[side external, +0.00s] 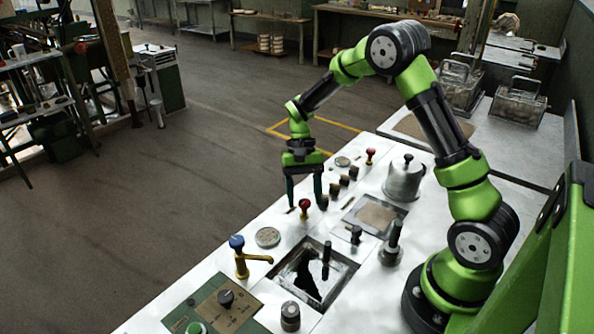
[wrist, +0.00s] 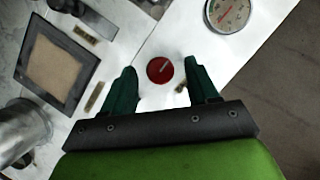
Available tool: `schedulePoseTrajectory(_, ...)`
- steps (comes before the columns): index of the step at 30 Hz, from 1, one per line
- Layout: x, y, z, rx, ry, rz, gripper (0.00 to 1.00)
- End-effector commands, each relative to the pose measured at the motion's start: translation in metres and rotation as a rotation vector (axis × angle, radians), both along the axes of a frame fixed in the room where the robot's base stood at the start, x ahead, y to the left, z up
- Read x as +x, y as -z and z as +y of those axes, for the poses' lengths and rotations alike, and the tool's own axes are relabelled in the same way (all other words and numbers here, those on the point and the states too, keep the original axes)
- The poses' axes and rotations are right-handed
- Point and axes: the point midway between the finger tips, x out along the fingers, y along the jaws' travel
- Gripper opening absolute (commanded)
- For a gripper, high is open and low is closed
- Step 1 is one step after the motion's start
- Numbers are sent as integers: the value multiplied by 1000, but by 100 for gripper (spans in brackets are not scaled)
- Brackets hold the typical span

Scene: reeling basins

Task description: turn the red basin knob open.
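A red knob (side external: 304,204) stands on the white counter beside the open basin (side external: 339,284). In the wrist view the red knob (wrist: 160,70) is a round cap with a pale bar-like mark, lying between my fingertips. My gripper (side external: 305,200) points down over it, open, with one finger on each side; it also shows in the wrist view (wrist: 162,76). A second red knob (side external: 370,153) stands farther back.
A round gauge (side external: 267,237) and a blue-topped brass tap (side external: 239,256) stand near the front edge. Several dark knobs (side external: 344,180) line up behind my gripper. A square mesh panel (side external: 378,214) and a metal pot (side external: 404,178) are to the right.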

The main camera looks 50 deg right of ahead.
Motion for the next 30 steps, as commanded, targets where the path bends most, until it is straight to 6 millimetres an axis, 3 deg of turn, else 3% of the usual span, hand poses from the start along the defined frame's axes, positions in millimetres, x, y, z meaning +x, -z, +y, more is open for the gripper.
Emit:
schedulePoseTrajectory(7,1,-3,-1,1,0,-1,59)
schedulePoseTrajectory(11,6,-16,-5,1,1,-3,59)
schedulePoseTrajectory(24,34,-112,-33,-2,2,-5,59)
schedulePoseTrajectory(30,43,-143,-42,-2,1,-1,59)
